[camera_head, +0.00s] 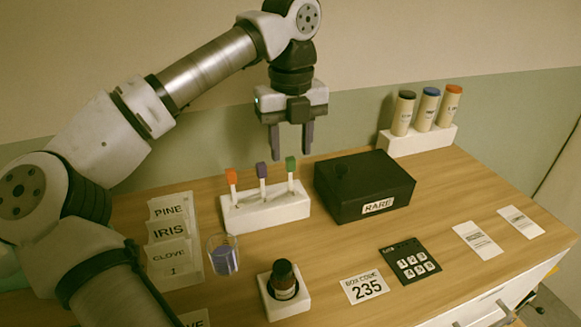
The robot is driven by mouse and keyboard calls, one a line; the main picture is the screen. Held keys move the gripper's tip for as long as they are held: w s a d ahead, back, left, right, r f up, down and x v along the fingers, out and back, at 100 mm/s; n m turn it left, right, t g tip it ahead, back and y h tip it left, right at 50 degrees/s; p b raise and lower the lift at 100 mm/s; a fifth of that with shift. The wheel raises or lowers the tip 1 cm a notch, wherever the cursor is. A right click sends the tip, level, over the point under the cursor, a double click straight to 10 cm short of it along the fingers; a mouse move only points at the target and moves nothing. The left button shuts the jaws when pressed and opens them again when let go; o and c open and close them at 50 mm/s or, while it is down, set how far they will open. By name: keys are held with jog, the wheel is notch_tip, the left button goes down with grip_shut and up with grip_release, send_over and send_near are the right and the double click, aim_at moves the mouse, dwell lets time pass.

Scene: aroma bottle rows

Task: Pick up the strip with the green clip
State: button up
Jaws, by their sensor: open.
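The strip with the green clip (291,165) stands upright at the right end of a white holder (266,212). A strip with a purple clip (262,171) stands in the middle of the holder, and one with an orange clip (231,176) at its left end. My gripper (291,153) is open and empty, pointing down. In the picture its fingers show just above the purple and green clips; how far apart they are in depth I cannot tell.
A black box labelled RARE (363,190) stands right of the holder. Name cards (170,230), a glass with purple contents (223,256) and a dark bottle in a white stand (284,280) are nearer. A keypad (411,261) lies right. Three capped tubes (427,109) stand at the back right.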

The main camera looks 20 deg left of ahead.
aim_at(290, 158)
jog(key=shift+f+p, duration=0.85)
jog(key=shift+f, duration=1.95)
jog(key=shift+c, duration=0.4)
grip_shut()
